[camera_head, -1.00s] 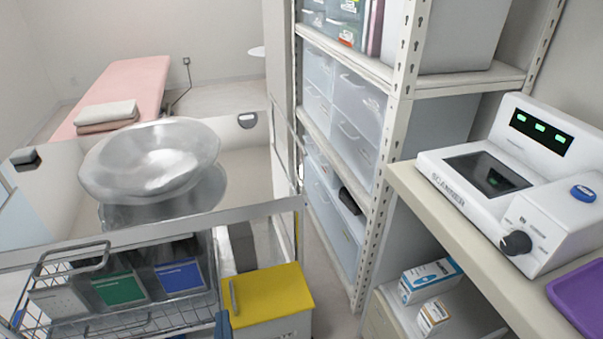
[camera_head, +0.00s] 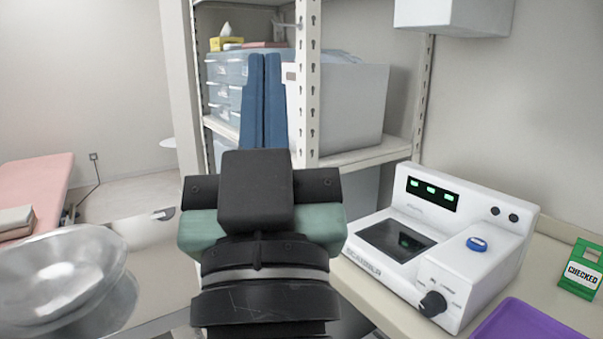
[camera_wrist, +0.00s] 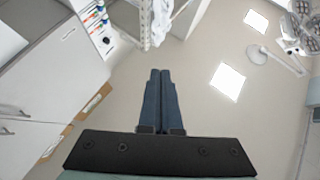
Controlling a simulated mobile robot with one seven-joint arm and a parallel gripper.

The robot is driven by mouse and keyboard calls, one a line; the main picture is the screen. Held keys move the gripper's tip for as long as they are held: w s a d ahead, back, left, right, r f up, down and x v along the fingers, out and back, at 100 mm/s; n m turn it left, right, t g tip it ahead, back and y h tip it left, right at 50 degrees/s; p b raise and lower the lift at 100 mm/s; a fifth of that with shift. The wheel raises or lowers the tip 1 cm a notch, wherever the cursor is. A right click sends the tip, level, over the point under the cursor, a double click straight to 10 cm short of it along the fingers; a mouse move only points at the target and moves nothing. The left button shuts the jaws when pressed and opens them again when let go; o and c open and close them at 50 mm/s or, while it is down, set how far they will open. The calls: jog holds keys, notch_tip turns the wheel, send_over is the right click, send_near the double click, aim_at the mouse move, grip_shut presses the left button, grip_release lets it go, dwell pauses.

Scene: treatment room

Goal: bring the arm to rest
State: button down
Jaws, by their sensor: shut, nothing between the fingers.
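My gripper (camera_head: 262,103) stands in the middle of the head view, its two blue fingers pointing up and side by side with no gap. It is shut and empty. In front of it from this view, my dark wrist and green-grey housing hide part of the shelving and counter. In the wrist view my gripper (camera_wrist: 160,75) shows its blue fingers together, with only the ceiling and room behind them and nothing held.
A metal bowl (camera_head: 60,275) is at left. A shelf post (camera_head: 307,75) stands close behind the fingers.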

jog(key=s+d+r+h+p, duration=0.1)
jog(key=s+r+p, duration=0.1)
jog(key=r+p, duration=0.8)
jog(key=s+d+r+m+t+h+p, duration=0.1)
jog(key=s+r+p, duration=0.1)
jog(key=r+p, duration=0.9)
notch_tip(320, 180, up, 5)
jog(key=shift+d+r+m, duration=0.1)
jog(key=shift+d+m, duration=0.15)
jog(key=shift+m, duration=0.05)
